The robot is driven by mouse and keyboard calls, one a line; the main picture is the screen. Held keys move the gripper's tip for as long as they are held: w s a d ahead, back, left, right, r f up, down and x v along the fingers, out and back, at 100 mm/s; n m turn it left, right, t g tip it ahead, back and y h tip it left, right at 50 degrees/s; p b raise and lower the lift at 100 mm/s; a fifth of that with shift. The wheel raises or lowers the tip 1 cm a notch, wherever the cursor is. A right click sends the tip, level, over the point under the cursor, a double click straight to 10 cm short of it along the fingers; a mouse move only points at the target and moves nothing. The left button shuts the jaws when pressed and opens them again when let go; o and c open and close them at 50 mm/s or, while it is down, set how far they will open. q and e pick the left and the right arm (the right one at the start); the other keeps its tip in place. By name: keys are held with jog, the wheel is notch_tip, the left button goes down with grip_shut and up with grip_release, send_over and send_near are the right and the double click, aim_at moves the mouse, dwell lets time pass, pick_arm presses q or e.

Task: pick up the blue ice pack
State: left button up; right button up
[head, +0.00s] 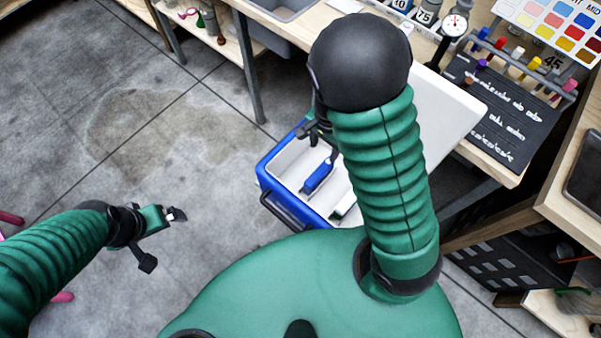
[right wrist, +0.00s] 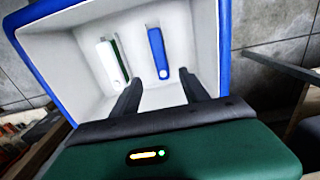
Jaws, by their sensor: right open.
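The blue ice pack (head: 319,175) lies inside an open blue and white cooler (head: 263,172) on the floor; it also shows in the right wrist view (right wrist: 158,53). A white and green pack (right wrist: 111,62) lies beside it, partly hidden by my right arm in the head view (head: 345,204). My right gripper (head: 318,130) is over the cooler's far edge. In the right wrist view its open fingers (right wrist: 157,90) point into the cooler, with the blue pack beyond them and nothing between them. My left gripper (head: 160,225) is off to the left over bare floor; its jaw opening is unclear.
The cooler's white lid (head: 455,110) stands open on the right. A wooden workbench (head: 500,170) with markers, a dial gauge and a dark lettered board runs along the back right. Open concrete floor (head: 130,120) lies to the left.

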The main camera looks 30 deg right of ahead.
jog(key=b, duration=0.2)
send_near(320, 171)
jog(key=shift+s+d+f, duration=0.1)
jog(key=shift+d+f, duration=0.3)
jog(key=shift+d, duration=0.3)
jog(key=f, duration=0.1)
jog(key=f+b, duration=0.1)
jog(key=f, duration=0.1)
jog(key=f+b, duration=0.1)
jog(key=f, duration=0.1)
jog(key=shift+w+a, duration=0.25)
jog(key=shift+a, duration=0.15)
jog(key=shift+a+f, duration=0.15)
jog(key=shift+f, duration=0.05)
jog(key=shift+s+a+f+b, duration=0.1)
jog(key=shift+f+b, duration=0.3)
jog(key=shift+b, duration=0.15)
notch_tip(320, 171, down, 4)
jog(key=shift+f+b, duration=0.2)
jog(key=shift+b, duration=1)
pick_arm(q)
notch_tip(320, 171, down, 8)
jog(key=d, duration=0.1)
jog(key=shift+r, duration=0.15)
